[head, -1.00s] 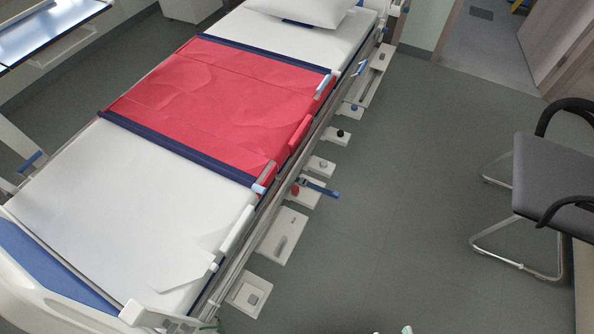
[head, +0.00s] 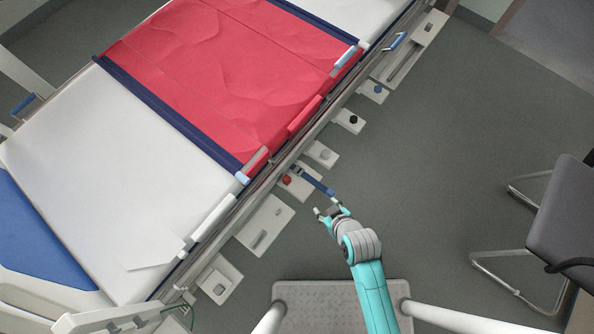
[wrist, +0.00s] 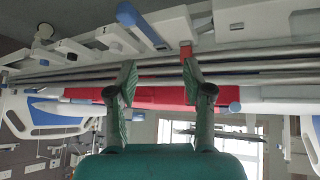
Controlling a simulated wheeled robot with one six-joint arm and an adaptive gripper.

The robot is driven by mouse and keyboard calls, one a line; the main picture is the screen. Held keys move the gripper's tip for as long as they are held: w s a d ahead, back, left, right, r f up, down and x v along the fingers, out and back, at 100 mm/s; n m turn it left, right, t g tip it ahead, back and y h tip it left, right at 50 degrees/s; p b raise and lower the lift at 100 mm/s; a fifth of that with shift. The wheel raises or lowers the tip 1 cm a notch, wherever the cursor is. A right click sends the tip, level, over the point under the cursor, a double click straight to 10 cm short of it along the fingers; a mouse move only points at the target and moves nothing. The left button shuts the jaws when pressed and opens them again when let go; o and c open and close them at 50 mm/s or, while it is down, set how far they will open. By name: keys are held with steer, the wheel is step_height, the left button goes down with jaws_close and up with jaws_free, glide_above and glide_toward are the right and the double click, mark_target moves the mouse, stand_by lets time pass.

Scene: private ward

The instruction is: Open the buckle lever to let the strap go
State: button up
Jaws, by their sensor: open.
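On the near side rail of the bed, a white plate (head: 301,189) bears a red knob (head: 287,180). A dark blue strap-like piece (head: 316,181) sticks out from it over the floor. I cannot tell for sure which part is the buckle lever. My gripper (head: 329,209) is open and empty, just below and to the right of the blue piece's outer end, apart from it. In the wrist view, my gripper (wrist: 157,84) is open, facing the metal rails. A blue-tipped piece (wrist: 128,14) and a red piece (wrist: 186,50) lie beyond the fingers.
The bed has a red cover (head: 220,75) with navy bands (head: 165,115) across it. Several white plates with fittings line the rail, including one with a black knob (head: 353,119). A grey chair (head: 565,225) stands at right. The floor (head: 430,140) between is clear.

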mark_target(288, 179)
steer(key=w+a+n+g, duration=0.4)
steer(key=w+a, duration=0.5)
steer(key=w, duration=0.1)
steer(key=shift+y, duration=0.3)
steer(key=x, duration=1)
steer(key=shift+a+f, duration=0.2)
steer(key=shift+c, duration=0.2)
jaws_close()
